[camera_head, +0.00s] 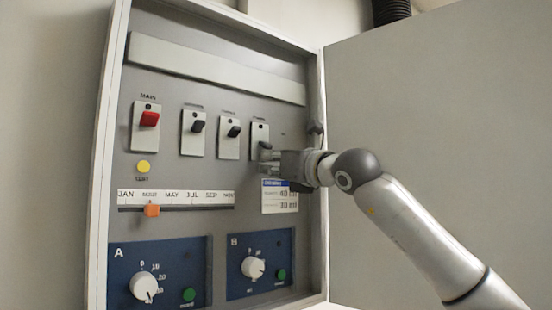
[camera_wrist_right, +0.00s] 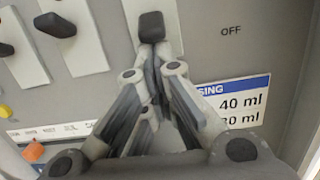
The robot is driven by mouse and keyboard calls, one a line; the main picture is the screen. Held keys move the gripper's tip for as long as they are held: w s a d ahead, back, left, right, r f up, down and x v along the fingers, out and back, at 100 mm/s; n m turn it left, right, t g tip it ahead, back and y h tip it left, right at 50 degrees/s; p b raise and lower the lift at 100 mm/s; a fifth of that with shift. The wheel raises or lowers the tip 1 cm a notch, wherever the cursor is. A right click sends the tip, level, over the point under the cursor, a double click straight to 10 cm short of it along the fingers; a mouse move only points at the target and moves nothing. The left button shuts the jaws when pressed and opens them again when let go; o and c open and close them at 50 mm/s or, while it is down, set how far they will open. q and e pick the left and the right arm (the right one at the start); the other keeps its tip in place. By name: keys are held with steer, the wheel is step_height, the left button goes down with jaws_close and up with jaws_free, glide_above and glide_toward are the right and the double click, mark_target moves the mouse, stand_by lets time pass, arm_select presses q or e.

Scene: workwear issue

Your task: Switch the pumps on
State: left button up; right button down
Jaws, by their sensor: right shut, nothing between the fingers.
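A grey control panel (camera_head: 165,180) carries a row of toggle switches on pale plates. The rightmost switch plate (camera_head: 259,130) has a dark lever (camera_wrist_right: 151,27) and a label too small to read surely. In the head view this lever seems to sit lower on its plate than the others; part is hidden by my gripper. My right gripper (camera_head: 270,160) is shut and empty, its fingertips just below that lever. In the wrist view the closed fingers (camera_wrist_right: 153,68) point at the lever; I cannot tell whether they touch it. My left gripper is not in view.
A red switch (camera_head: 149,118) and two black switches (camera_head: 198,126) (camera_head: 234,131) stand to the left. Below are a yellow button (camera_head: 143,167), an orange slider (camera_head: 152,210), a dosing label (camera_head: 280,198) and two white knobs (camera_head: 144,287) (camera_head: 253,267). The panel has a raised frame.

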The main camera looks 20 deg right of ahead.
stand_by(0.4)
steer(key=shift+s+r+g, duration=0.15)
steer(key=shift+g, duration=0.25)
steer(key=shift+s+d+r+g+h+p, duration=0.15)
steer(key=shift+g+h+p, duration=0.15)
steer(key=shift+p, duration=0.2)
steer(key=shift+s+r, duration=0.15)
steer(key=shift+s+d+r, duration=0.15)
steer(key=shift+s+r, duration=0.4)
steer(key=shift+r, duration=0.2)
steer(key=v, duration=1.2)
